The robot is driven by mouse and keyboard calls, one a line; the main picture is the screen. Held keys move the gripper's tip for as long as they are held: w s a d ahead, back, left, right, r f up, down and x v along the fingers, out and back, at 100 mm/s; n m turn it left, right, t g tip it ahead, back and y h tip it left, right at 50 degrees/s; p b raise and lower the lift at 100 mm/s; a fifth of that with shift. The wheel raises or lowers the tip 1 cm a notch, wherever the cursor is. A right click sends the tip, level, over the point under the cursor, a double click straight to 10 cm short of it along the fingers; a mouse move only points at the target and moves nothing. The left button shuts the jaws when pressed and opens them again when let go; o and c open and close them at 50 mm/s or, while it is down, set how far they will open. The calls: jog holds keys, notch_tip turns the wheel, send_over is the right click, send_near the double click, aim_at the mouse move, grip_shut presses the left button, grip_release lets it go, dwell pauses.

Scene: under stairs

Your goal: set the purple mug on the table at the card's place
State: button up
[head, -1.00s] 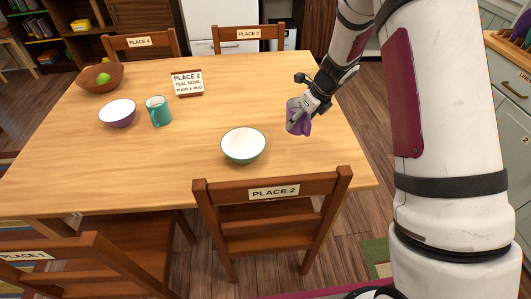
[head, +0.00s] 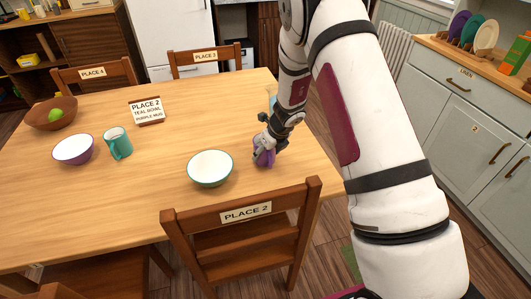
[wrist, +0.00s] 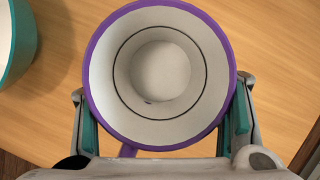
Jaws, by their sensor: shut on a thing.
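The purple mug (head: 264,159) is upright in my gripper (head: 263,146), just right of the teal bowl (head: 210,168) in front of the PLACE 2 chair (head: 245,222). In the wrist view, the mug (wrist: 160,68) shows its white inside and purple rim between the two fingers, its handle toward the bottom. Its base is at or just above the table (head: 200,112); contact is hidden. The card (head: 146,110) stands on the table and reads PLACE 2, teal bowl, purple mug.
A teal mug (head: 118,143) and a purple bowl (head: 73,149) stand to the left. A brown bowl (head: 51,113) with a green fruit is at the far left. A pale blue object (head: 271,99) is partly behind my arm. The table middle is clear.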

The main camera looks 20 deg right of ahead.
jog(key=shift+f, duration=0.1)
jog(key=o, duration=1.9)
jog(key=shift+f, duration=0.1)
